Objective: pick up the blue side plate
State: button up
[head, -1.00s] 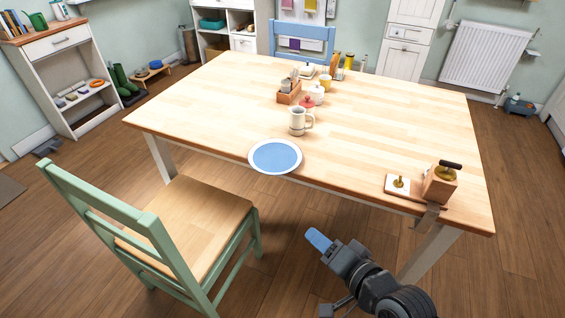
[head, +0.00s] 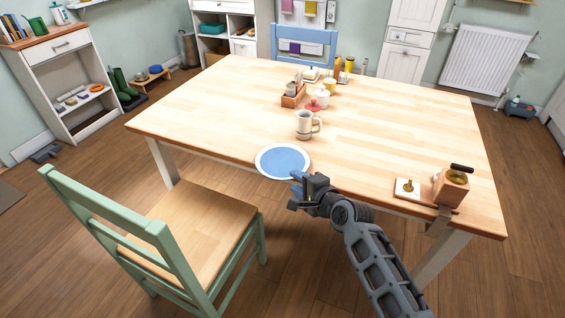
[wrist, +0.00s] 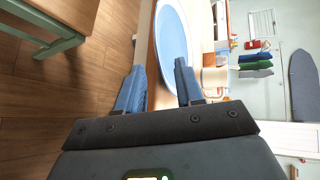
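The blue side plate (head: 283,161) has a white rim and lies flat at the table's near edge, its front rim at or slightly over that edge. In the wrist view the plate (wrist: 172,45) shows beyond the fingertips. My gripper (head: 298,182) is at the plate's near right side in the head view. In the wrist view its two blue fingers (wrist: 160,78) are apart with nothing visible held between them. Whether a finger touches the rim I cannot tell.
A cream mug (head: 304,125) stands just behind the plate on the wooden table (head: 390,150). A green chair (head: 190,230) stands at the near left.

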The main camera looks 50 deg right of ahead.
jog(key=x, duration=0.2)
jog(key=shift+w+d+f, duration=0.1)
jog(key=shift+w+f, duration=0.1)
jog(key=shift+w, duration=0.1)
jog(key=shift+c, duration=0.3)
grip_shut()
jog(key=shift+r, duration=0.1)
